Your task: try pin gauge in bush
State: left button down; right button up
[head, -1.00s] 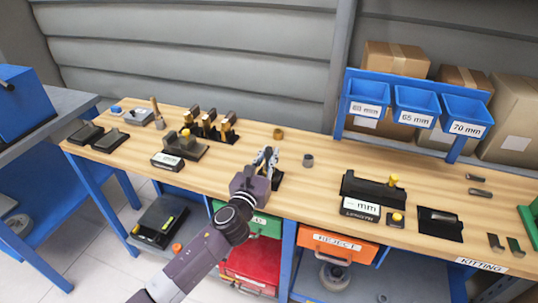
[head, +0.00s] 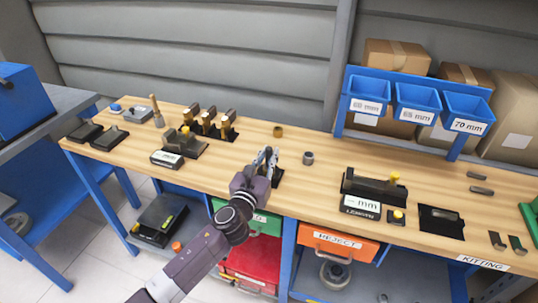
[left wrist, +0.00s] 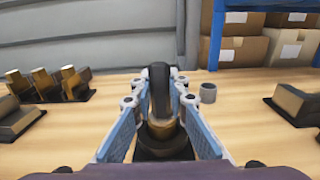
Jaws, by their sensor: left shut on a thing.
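My left gripper (head: 266,158) is over the middle of the bench, its fingers on both sides of a dark upright pin gauge (left wrist: 159,85). It also shows in the left wrist view (left wrist: 158,100). A brass-coloured collar (left wrist: 161,129) sits low between the fingers, above a round black base (left wrist: 163,148). I cannot tell whether the gauge is clear of this base. A grey hollow bush (head: 308,158) stands upright on the wood, right of the gripper and apart from it; the left wrist view shows it too (left wrist: 208,92). A small brass bush (head: 278,132) stands behind the gripper. My right gripper is not in view.
A rack of brass-and-dark pieces (head: 210,125) and a small display block (head: 167,159) stand left. A black length gauge (head: 372,188) and a dark pad (head: 441,222) lie right. Blue bins (head: 415,103) hang behind. Wood around the grey bush is clear.

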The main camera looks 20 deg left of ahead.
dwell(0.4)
pick_arm(q)
jog(key=c, duration=1.8)
grip_release()
jog(key=shift+s+f, duration=0.1)
jog(key=shift+s, duration=0.5)
jog(key=s, duration=1.1)
jog(key=shift+a, duration=0.2)
